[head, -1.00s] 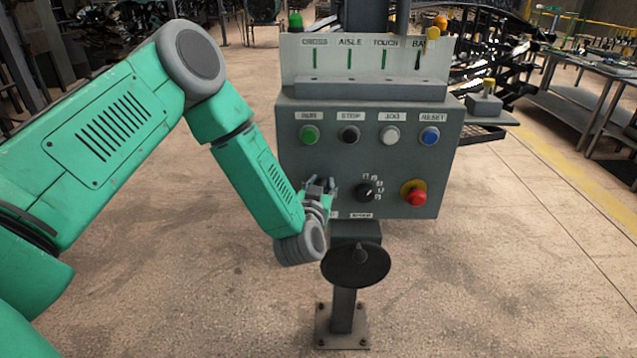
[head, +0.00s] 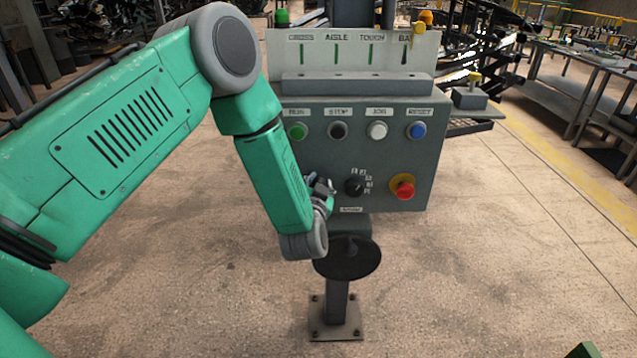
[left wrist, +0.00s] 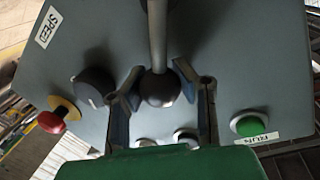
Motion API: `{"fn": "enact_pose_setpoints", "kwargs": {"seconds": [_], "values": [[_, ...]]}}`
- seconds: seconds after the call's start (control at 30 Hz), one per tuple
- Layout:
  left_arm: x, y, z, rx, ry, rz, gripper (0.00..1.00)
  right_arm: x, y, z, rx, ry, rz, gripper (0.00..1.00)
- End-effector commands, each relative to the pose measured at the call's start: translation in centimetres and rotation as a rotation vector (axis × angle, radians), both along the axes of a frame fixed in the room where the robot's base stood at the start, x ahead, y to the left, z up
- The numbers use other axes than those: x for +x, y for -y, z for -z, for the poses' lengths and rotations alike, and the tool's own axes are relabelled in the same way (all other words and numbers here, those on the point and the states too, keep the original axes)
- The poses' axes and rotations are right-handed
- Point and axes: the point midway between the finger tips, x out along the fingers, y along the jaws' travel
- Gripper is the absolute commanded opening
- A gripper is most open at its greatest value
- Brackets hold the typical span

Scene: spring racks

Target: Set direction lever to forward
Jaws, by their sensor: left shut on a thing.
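The direction lever (left wrist: 158,35) shows in the left wrist view as a pale metal rod ending in a round black knob (left wrist: 160,89). My left gripper (left wrist: 158,87) is shut on this knob, one finger on each side. In the head view my left gripper (head: 322,188) is at the lower left of the grey control box (head: 330,160), left of the black selector dial (head: 355,187). The lever is hidden behind my arm and gripper there, and no direction marking for it can be read. My right gripper is not in view.
Green, black, white and blue buttons line the box's upper face. A red emergency button (head: 403,187) on a yellow base is right of the dial. A dark round disc (head: 347,258) is below the box on its post. Open floor surrounds the post.

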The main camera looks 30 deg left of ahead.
Motion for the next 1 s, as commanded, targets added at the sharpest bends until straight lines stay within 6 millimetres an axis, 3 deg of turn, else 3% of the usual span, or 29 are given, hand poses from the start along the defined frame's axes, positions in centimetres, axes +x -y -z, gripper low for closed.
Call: {"fn": "enact_pose_setpoints", "kwargs": {"seconds": [0.03, 0.23, 0.27, 0.3, 0.33, 0.73, 1.0], "values": [[-0.5, 0.3, 0.9, -0.003, -0.027, 0.007, 0.00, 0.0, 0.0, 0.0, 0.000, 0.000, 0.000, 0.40], [-0.5, 0.3, 0.9, -0.003, -0.027, 0.007, 0.00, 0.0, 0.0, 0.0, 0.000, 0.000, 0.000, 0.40], [-0.5, 0.3, 0.9, -0.003, -0.027, 0.007, 0.34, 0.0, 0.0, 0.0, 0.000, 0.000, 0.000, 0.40], [-0.5, 0.3, 0.9, -0.002, -0.025, 0.006, 0.48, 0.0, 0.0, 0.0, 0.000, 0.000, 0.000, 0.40], [-0.5, 0.3, 0.9, -0.002, -0.024, 0.006, 0.51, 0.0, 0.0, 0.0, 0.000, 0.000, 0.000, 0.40], [-0.8, 0.2, 0.5, -0.002, -0.015, 0.003, 0.51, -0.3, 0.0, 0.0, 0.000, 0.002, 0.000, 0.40], [-5.5, 2.3, -0.1, -0.001, -0.019, 0.006, 0.51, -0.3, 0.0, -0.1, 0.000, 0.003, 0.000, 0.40]]}}
